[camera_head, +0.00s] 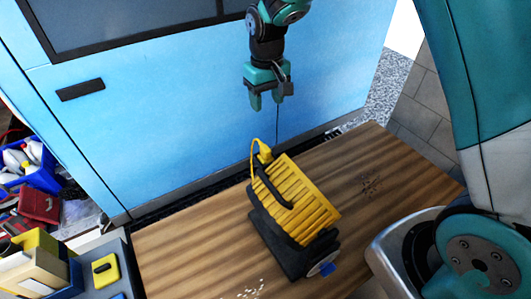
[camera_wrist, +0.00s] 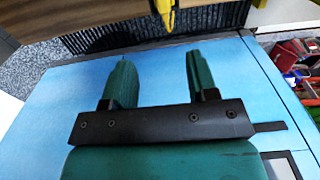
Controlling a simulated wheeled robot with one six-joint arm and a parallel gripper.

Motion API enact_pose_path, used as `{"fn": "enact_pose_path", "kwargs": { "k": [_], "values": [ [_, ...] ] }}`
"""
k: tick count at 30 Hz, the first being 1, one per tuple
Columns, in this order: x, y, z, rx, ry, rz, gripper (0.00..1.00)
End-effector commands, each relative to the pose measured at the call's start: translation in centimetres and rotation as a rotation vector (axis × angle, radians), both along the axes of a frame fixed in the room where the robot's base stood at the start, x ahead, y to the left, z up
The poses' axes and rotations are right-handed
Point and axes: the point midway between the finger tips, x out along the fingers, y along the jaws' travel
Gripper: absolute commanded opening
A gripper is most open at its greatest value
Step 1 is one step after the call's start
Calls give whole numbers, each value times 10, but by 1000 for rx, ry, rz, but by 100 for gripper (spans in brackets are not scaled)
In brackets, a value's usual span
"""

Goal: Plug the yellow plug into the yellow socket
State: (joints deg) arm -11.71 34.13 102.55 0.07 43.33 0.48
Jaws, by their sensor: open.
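A yellow plug (camera_head: 264,155) on a looped yellow cable sits at the upper left end of a yellow ribbed unit (camera_head: 300,200) with a black handle and base. My gripper (camera_head: 267,99) is open and empty, fingers pointing down, above and apart from the plug, in front of a blue cabinet. In the wrist view, the open fingers (camera_wrist: 158,62) have nothing between them. A yellow piece, seemingly the plug (camera_wrist: 167,17), shows beyond them at the top edge.
The unit stands on a wooden table (camera_head: 180,240) with bare room on both sides. The blue cabinet (camera_head: 170,120) rises behind. A blue bin (camera_head: 42,165) of bottles stands at far left.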

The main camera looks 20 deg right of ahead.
Motion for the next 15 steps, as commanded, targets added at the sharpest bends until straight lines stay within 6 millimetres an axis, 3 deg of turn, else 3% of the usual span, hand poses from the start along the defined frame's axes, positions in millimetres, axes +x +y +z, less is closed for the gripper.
{"fn": "enact_pose_path", "kwargs": {
  "k": [5,15],
  "values": [
    [-1,0,-7,0,3,1,53],
    [-3,0,-77,0,7,1,53]
  ]
}}
